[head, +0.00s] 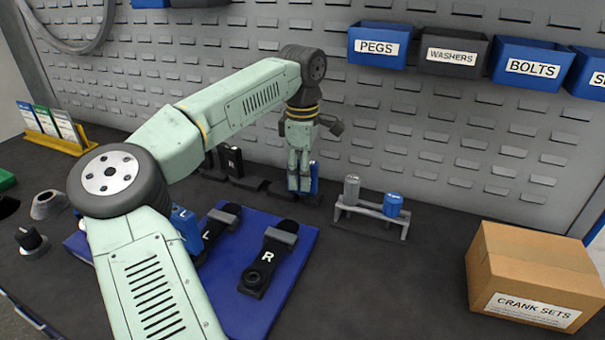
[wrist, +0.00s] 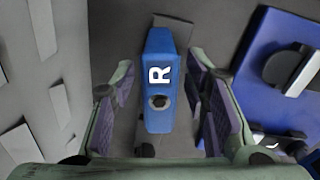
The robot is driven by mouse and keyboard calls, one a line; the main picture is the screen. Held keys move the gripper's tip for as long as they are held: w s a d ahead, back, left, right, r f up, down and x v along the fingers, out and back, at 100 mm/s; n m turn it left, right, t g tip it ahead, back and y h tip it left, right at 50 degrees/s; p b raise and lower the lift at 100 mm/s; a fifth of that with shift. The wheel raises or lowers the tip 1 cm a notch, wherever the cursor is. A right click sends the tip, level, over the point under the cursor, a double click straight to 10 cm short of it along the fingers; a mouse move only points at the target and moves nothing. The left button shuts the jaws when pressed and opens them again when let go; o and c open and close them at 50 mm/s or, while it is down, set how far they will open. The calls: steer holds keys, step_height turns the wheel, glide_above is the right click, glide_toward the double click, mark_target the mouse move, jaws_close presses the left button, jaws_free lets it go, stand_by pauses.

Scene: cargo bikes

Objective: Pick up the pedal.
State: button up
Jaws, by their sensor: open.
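A blue piece marked with a white R (wrist: 158,80), with a dark round hole, shows between my gripper's fingers in the wrist view; I take it for the pedal. My gripper (head: 299,187) points down near the back of the bench. Its fingers are open, one on each side of the blue piece (wrist: 160,66), with visible gaps. I cannot tell how high the fingertips are above the bench.
A blue mat (head: 303,245) holds black pieces marked L (head: 207,236) and R (head: 257,270). A grey rack (head: 370,210) with a grey and a blue cylinder stands right of my gripper. A cardboard box (head: 530,270) sits front right. The slotted wall rises close behind.

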steer(key=shift+f, duration=0.6)
steer(key=shift+c, duration=0.4)
jaws_close()
